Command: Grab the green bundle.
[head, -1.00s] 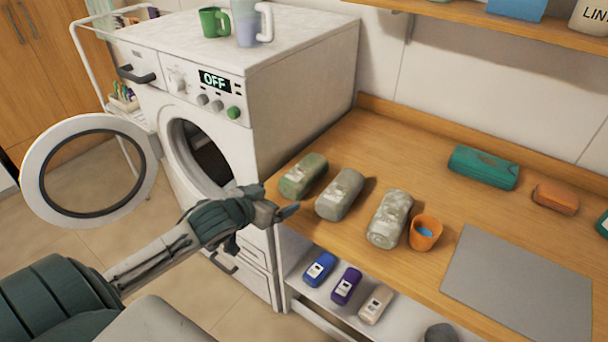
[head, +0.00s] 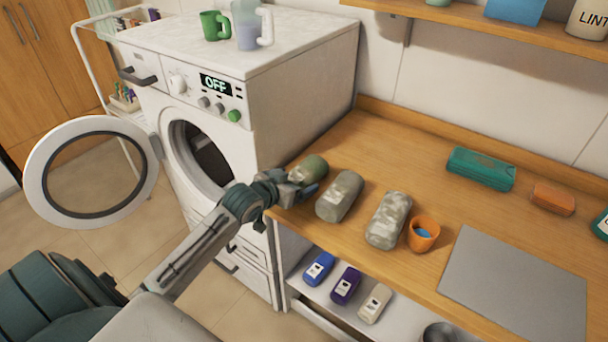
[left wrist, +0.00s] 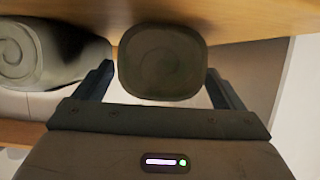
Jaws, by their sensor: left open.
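The green bundle (head: 311,169) is a rolled, mottled green cloth lying on the wooden counter at its left end, close to the washing machine. My left gripper (head: 296,187) is at its near end and hides part of it. In the left wrist view the bundle's round end (left wrist: 163,62) sits between the two open fingers of my left gripper (left wrist: 165,85). Gaps show on both sides, and I cannot tell how deep the fingers reach along it. My right gripper is not in view.
A grey-green roll (head: 340,196) lies close to the right, also in the left wrist view (left wrist: 45,55).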

